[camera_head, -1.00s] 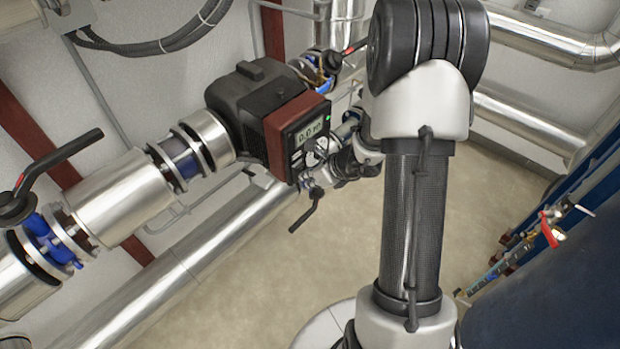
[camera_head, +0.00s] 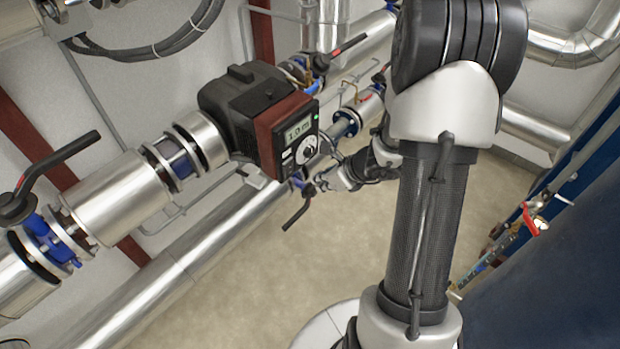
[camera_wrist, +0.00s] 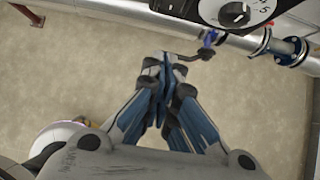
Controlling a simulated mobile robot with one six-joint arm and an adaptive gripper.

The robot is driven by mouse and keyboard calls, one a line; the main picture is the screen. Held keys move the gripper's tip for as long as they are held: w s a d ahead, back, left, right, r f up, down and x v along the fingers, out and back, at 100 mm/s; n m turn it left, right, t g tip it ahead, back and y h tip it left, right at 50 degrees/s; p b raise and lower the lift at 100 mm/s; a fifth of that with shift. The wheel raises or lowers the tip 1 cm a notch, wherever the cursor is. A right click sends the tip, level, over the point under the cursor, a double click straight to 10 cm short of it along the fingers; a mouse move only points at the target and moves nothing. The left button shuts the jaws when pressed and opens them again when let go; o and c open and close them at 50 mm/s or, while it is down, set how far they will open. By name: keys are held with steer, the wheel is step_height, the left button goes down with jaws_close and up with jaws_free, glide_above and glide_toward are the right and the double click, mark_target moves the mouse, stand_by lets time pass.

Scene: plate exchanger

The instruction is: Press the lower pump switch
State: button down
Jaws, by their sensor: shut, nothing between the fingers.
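A pump (camera_head: 240,100) with a dark housing and a red-brown front frame sits in the pipe run at the centre left of the head view. Its control face (camera_head: 300,141) has a lit display (camera_head: 298,130) that seems to read 1.0 m, a green light, and a round dial switch (camera_head: 307,151) below. The dial (camera_wrist: 233,14) also shows at the top right of the wrist view, partly cut off. My gripper (camera_wrist: 166,62) is shut and empty, apart from the dial and to its lower left. In the head view my gripper (camera_head: 322,182) is small, below and right of the pump face.
A black valve lever (camera_head: 296,213) hangs under the pump, close to my gripper. Another lever (camera_head: 60,160) stands at the left. Silver pipes run behind and below the pump. A blue tank (camera_head: 560,260) fills the right side. The floor (camera_head: 300,260) is clear.

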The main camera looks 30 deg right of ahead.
steer(key=v, duration=0.1)
steer(key=p+v, duration=0.1)
steer(key=v, duration=0.3)
steer(key=shift+s+d+f, duration=0.25)
steer(key=shift+s+f, duration=0.05)
steer(key=shift+s, duration=0.1)
steer(key=shift+a, duration=0.1)
steer(key=s+a+r+n+g+y, duration=0.2)
steer(key=s+a+r+n, duration=0.2)
steer(key=a+r+n, duration=1.2)
steer(key=s+a+r+n+h, duration=0.1)
steer(key=s+r+n+h, duration=0.1)
steer(key=s+n, duration=0.5)
steer(key=s+a+r+n+h, duration=0.1)
steer(key=s+r+n+h, duration=0.1)
steer(key=s+n, duration=0.5)
steer(key=shift+r+n+g+h, duration=0.3)
steer(key=shift+r+n, duration=0.45)
steer(key=shift+n, duration=0.15)
steer(key=shift+a, duration=0.15)
stand_by(2.0)
